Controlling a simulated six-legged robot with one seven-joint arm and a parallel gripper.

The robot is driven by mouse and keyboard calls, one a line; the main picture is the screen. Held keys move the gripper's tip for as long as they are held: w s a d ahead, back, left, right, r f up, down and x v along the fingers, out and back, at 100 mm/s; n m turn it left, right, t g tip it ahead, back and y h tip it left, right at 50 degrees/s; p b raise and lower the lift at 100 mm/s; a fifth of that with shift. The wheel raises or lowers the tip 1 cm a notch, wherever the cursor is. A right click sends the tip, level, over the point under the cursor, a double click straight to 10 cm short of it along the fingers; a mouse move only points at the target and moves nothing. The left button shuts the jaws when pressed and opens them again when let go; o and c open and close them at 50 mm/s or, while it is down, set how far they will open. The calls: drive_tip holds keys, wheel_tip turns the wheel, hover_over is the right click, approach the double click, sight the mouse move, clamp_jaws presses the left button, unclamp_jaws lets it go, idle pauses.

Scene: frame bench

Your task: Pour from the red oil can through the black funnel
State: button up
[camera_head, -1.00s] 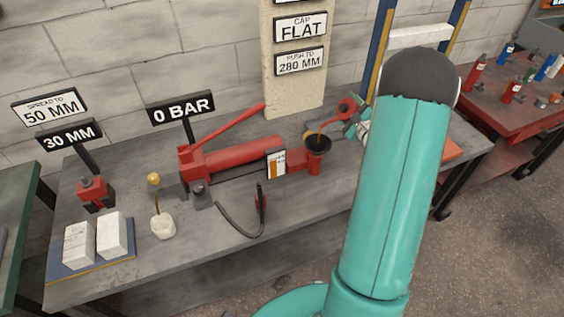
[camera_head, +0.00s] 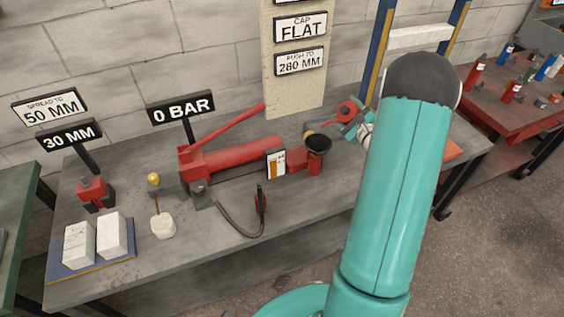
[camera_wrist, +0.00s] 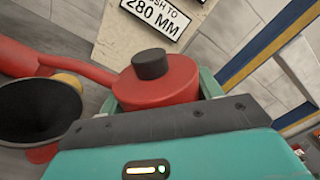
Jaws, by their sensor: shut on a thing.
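The red oil can (camera_head: 347,112) is in my gripper (camera_head: 357,122), to the right of the funnel and close above it. In the wrist view the can (camera_wrist: 168,78), with its black cap, sits between the fingers of my gripper (camera_wrist: 160,92), and its red spout reaches left. The black funnel (camera_head: 317,143) stands in the red reservoir end of the pump. The funnel (camera_wrist: 38,110) also shows at the left of the wrist view, dark inside. A yellowish spout tip (camera_head: 309,134) is near the funnel's left rim. No oil stream shows now.
A red hand pump (camera_head: 240,156) with a raised handle lies left of the funnel. A gauge card (camera_head: 276,164) shows an orange column. A black hose (camera_head: 238,229) curls on the bench (camera_head: 300,215). White blocks (camera_head: 95,240) lie at the left. A sign reads 0 BAR (camera_head: 181,108).

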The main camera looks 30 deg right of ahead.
drive_tip(key=shift+d+f+m, duration=0.15)
drive_tip(key=shift+f+m, duration=0.2)
drive_tip(key=shift+m, duration=0.05)
drive_tip(key=shift+m, duration=0.7)
drive_tip(key=shift+m, duration=0.6)
drive_tip(key=shift+f, duration=0.1)
